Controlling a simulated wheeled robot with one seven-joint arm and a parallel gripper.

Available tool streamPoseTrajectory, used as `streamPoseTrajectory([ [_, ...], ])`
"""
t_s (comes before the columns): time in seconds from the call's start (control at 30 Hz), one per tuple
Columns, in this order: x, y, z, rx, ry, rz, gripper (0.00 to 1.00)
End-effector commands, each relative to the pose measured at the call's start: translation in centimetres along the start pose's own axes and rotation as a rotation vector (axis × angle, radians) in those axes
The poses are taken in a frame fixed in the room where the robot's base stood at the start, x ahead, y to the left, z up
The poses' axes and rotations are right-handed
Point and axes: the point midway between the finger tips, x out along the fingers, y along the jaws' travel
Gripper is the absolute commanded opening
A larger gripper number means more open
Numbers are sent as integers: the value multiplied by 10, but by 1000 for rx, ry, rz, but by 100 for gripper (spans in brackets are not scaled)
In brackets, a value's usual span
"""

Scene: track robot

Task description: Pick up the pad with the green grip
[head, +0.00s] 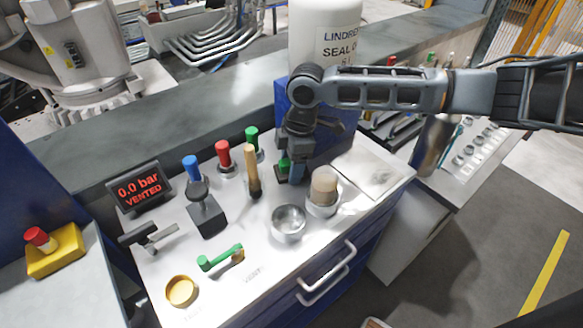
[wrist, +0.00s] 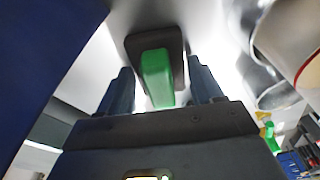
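The pad (head: 282,176) is a small dark block with an upright green grip (head: 284,163). It sits on the light bench top, partly hidden by my gripper (head: 291,172) in the head view. In the wrist view the dark pad (wrist: 172,44) lies ahead, with its green grip (wrist: 157,78) pointing back toward my gripper (wrist: 160,72). My two fingers are apart, one on each side of the green grip, with a visible gap on both sides. My gripper is open and holds nothing.
A wooden-handled brush (head: 252,172) stands close left of my gripper. A metal cup (head: 289,224) and a tan-topped pot (head: 323,190) stand in front. A white bottle (head: 325,35) stands behind.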

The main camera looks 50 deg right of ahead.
Motion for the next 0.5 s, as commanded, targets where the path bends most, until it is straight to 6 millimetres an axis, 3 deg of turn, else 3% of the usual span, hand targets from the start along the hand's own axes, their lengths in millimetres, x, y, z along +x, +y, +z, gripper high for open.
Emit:
streamPoseTrajectory([
  [0.07,0,0,0,0,0,0,58],
  [0.4,0,0,0,0,0,0,25],
  [0.5,0,0,0,0,0,0,23],
])
